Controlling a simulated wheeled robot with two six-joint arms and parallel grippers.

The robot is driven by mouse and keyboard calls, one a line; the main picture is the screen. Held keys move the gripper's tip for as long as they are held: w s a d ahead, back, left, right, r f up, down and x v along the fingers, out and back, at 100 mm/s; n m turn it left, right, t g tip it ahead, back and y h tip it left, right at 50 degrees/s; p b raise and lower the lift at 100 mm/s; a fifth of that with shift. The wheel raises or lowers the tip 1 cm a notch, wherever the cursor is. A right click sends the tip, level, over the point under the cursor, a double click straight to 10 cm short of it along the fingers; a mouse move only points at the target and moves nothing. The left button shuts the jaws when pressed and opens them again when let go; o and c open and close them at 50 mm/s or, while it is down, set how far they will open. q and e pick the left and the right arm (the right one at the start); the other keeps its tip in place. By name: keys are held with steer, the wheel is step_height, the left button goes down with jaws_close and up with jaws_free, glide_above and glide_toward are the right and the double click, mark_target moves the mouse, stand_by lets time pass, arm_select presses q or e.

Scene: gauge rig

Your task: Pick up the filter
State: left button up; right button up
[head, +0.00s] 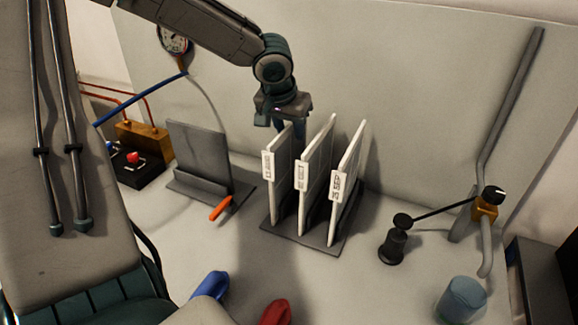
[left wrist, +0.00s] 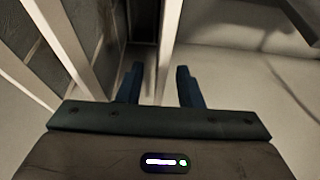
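Three thin white filter panels stand upright in a dark slotted rack (head: 285,240): a left filter (head: 278,185), a middle one (head: 314,180) and a right one (head: 347,185). Each has a small label on its front edge, too small to read surely. My left gripper (head: 288,131) points down at the top of the left filter. In the left wrist view, the fingers of my left gripper (left wrist: 160,84) are apart, with a thin pale panel edge (left wrist: 167,45) between them and gaps on both sides. My right gripper is not in view.
A grey plate stand (head: 200,150) with an orange-handled tool (head: 220,208) is left of the rack. A black box with a red button (head: 133,158) is farther left. A dark knobbed post (head: 394,245), pipe valve (head: 486,208) and blue-grey cup (head: 462,300) stand right.

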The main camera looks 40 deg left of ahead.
arm_select(q)
steer(key=shift+w+a+f, duration=0.1)
steer(key=shift+w+f, duration=0.1)
steer(key=shift+f, duration=0.4)
steer(key=shift+w+f, duration=0.15)
steer(key=shift+f, duration=0.3)
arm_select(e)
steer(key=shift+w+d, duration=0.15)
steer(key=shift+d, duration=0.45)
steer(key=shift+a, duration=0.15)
arm_select(q)
steer(key=c, duration=0.6)
jaws_close()
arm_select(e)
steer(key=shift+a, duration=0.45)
